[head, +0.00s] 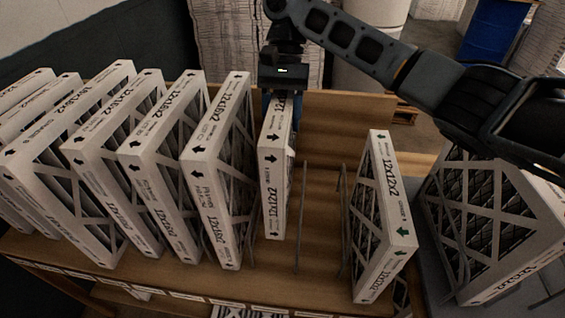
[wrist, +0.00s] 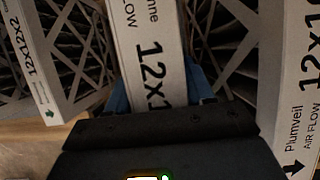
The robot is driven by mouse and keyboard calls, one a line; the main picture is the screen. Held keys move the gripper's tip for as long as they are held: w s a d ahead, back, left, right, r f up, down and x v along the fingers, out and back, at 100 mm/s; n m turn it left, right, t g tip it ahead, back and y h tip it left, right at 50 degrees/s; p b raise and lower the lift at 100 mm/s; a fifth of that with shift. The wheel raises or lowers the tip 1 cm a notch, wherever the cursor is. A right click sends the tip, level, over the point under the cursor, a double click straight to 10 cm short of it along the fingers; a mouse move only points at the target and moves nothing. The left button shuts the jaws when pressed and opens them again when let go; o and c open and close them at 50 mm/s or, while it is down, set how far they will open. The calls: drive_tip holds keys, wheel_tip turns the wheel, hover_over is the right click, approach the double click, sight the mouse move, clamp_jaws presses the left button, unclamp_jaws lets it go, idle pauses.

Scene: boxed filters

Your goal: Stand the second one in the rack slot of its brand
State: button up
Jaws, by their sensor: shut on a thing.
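My gripper (head: 283,95) points down and is shut on the top of a white boxed filter (head: 271,190) marked 12x12x2. The filter is upright in the wooden rack (head: 320,262), just left of a thin wire divider (head: 300,222). I cannot tell whether its lower edge touches the rack board. In the wrist view the held filter (wrist: 150,50) shows between blue fingertips (wrist: 160,92), its brand only partly readable. Another 12x12x2 filter (head: 388,205), with a green arrow, stands to the right; it also shows in the wrist view (wrist: 38,65).
A 12x16x2 filter (head: 222,165) stands close left of the held one; in the wrist view its edge (wrist: 298,100) reads Plumveil. Several more filters fill the left. A filter (head: 490,225) sits at far right on a grey surface. An empty gap lies between the wire dividers.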

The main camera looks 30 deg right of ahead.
wheel_tip(320, 180, down, 6)
drive_tip(key=shift+f, duration=0.9)
drive_tip(key=o, duration=1.2)
drive_tip(key=shift+o, duration=0.2)
drive_tip(key=shift+r, duration=0.1)
drive_tip(key=v, duration=1.3)
drive_tip(key=shift+s+a, duration=0.15)
